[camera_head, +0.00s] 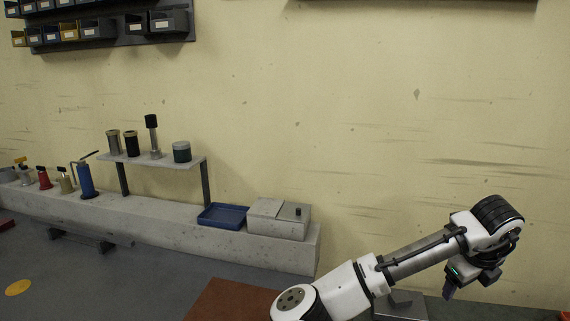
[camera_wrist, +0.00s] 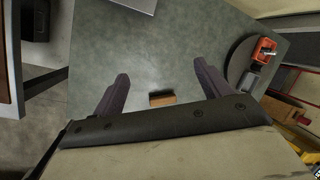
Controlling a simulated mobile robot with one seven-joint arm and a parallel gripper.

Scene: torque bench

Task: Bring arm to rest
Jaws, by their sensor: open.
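My gripper (camera_head: 466,285) is at the lower right of the head view, at the end of my white and grey arm, in front of the plain wall. In the wrist view my gripper (camera_wrist: 160,95) shows two dark fingers spread wide apart with nothing held between them. Beyond the fingers is a grey-green surface (camera_wrist: 180,50). A small brown block (camera_wrist: 162,99) shows just past the gripper's front edge, partly hidden by it.
A concrete ledge (camera_head: 160,229) along the wall carries a blue tray (camera_head: 222,216), a grey box (camera_head: 279,218), a small shelf (camera_head: 180,165) with cylinders, and several bottles. In the wrist view, an orange object (camera_wrist: 265,50) sits on a round dark disc (camera_wrist: 246,65).

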